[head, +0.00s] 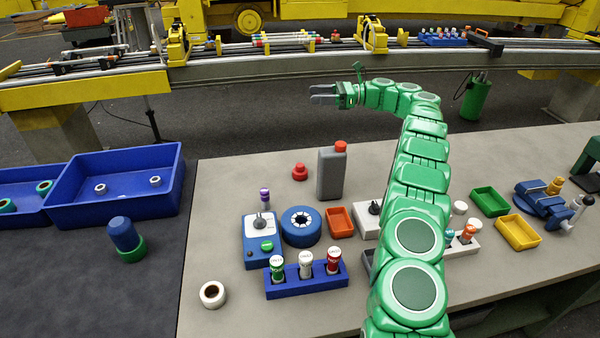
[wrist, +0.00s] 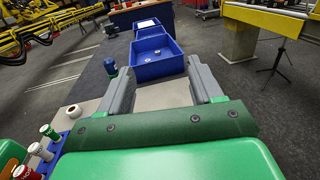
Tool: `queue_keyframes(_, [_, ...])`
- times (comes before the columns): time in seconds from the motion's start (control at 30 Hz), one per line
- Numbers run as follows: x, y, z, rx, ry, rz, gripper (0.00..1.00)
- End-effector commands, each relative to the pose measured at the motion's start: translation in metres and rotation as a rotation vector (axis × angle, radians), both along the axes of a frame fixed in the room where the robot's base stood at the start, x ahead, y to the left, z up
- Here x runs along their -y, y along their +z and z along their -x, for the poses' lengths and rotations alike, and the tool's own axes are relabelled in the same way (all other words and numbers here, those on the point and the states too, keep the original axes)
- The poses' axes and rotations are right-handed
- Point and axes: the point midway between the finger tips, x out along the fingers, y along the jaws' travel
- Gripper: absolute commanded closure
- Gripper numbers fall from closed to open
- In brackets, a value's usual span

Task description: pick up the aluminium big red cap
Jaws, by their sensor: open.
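A small red cap-like piece (head: 300,172) stands on the grey table in the head view, left of a grey bottle (head: 331,175). The bottle has a red cap (head: 340,147) on its top. I cannot tell from the picture which of these is the aluminium big red cap. My gripper (head: 318,94) is above and beyond the table's far edge, pointing left, well apart from both red pieces. In the wrist view my gripper (wrist: 157,66) is open and empty, with both fingers spread. Neither red piece can be made out in the wrist view.
Blue bins (head: 113,212) stand at the left. A blue rack (head: 306,287) with several capped tubes, a blue round piece (head: 302,227), a red tray (head: 340,222) and a white ring (head: 213,294) occupy the table. A yellow-and-grey rail structure (head: 270,64) runs behind it.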

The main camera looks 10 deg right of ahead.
Motion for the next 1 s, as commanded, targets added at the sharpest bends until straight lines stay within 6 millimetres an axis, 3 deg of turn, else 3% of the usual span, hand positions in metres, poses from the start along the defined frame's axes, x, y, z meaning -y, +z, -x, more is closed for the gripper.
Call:
queue_keyframes(0.77, [0.000, -0.153, 0.001, -0.004, 0.002, 0.000, 0.35])
queue_keyframes(1.0, [0.000, -0.214, 0.001, -0.005, 0.001, -0.001, 0.35])
